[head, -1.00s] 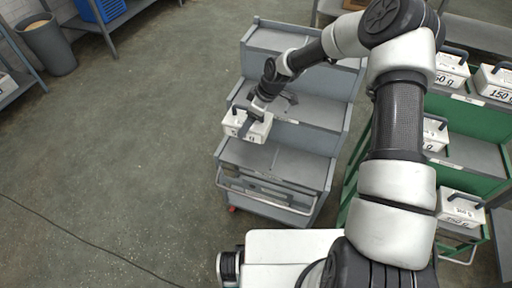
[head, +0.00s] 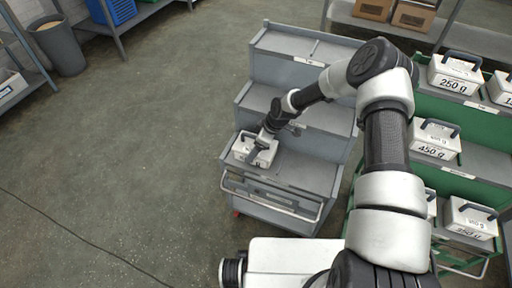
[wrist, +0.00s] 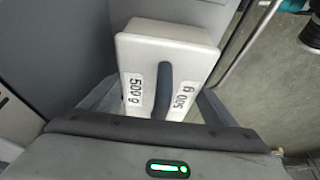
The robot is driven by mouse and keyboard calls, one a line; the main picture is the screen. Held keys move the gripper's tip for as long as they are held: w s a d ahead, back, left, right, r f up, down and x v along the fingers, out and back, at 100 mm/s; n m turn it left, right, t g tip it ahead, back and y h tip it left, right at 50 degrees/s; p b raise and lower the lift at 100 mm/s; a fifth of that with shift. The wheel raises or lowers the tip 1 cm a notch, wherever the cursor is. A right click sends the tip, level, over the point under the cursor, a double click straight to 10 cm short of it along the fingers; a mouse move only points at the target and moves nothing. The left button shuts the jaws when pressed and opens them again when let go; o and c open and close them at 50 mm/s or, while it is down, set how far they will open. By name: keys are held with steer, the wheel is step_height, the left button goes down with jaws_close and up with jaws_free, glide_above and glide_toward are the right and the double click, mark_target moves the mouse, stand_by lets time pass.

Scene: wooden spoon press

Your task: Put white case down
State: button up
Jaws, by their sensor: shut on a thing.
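The white case (head: 242,147) is at the left end of the bottom shelf (head: 300,173) of the grey stepped cart. In the wrist view the case (wrist: 148,58) carries "500 g" labels on both sides of its dark handle (wrist: 163,88). My gripper (head: 258,150) is over the case and shut on its handle; the fingertips are largely hidden in both views. The case looks at or just above the shelf surface; I cannot tell whether it touches.
The grey cart's middle (head: 325,118) and top shelves (head: 300,48) are empty. A green cart (head: 470,125) at the right holds several white weight cases, including one marked 450 g (head: 434,140). A bin (head: 58,45) stands at the far left. Open floor lies left of the grey cart.

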steer(key=shift+r, duration=0.1)
steer(key=o, duration=1.2)
steer(key=p+v, duration=0.2)
steer(key=v, duration=1)
